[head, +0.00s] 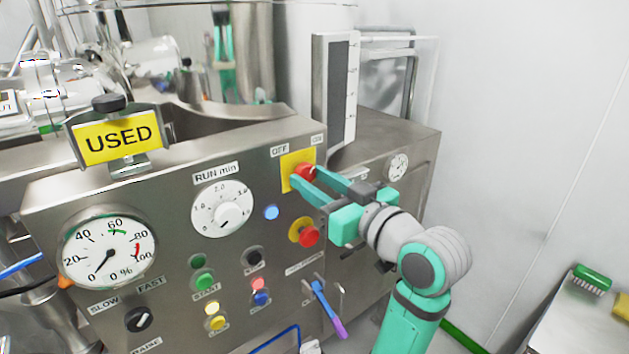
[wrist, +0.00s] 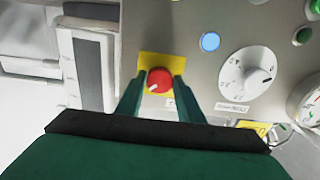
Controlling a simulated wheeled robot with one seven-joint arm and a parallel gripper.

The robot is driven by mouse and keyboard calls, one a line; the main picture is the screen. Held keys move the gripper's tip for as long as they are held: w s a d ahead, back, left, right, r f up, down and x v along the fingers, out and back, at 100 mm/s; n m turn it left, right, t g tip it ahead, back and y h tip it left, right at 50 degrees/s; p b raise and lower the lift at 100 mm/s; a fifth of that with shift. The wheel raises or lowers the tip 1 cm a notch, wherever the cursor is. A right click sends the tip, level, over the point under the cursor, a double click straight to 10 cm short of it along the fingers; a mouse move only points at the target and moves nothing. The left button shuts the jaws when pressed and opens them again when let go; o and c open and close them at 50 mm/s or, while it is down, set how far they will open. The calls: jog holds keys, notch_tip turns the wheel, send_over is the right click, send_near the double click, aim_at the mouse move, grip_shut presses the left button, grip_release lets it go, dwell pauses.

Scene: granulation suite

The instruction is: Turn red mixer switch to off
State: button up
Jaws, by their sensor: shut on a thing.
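The red mixer switch (head: 305,171) is a round red knob on a yellow plate (head: 288,182) at the upper right of the steel panel. OFF and ON labels stand above it. In the wrist view the red knob (wrist: 159,80) has a white mark pointing to the lower left of that picture. My gripper (head: 307,177) reaches in from the right, its two green fingers closed on either side of the knob. In the wrist view the fingertips (wrist: 159,84) flank the knob, which stays visible between them. The fingers cover part of the knob in the head view.
A red emergency-type button (head: 309,236) on yellow sits just below my fingers. A blue light (head: 271,212), a RUN min dial (head: 222,208) and a percent gauge (head: 108,250) are to the left. A blue-purple lever (head: 328,308) sticks out below. A yellow USED sign (head: 117,143) stands on top.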

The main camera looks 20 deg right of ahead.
jog(key=n, duration=0.2)
jog(key=shift+w+n, duration=0.1)
jog(key=shift+n, duration=0.3)
jog(key=n, duration=0.2)
jog(key=shift+a+n, duration=0.1)
jog(key=shift+n, duration=0.3)
jog(key=n, duration=0.3)
jog(key=shift+n, duration=0.3)
jog(key=n, duration=0.4)
jog(key=shift+d, duration=0.25)
jog(key=shift+n, duration=2.4)
jog(key=o, duration=1.1)
jog(key=shift+c, duration=0.2)
jog(key=shift+r, duration=0.1)
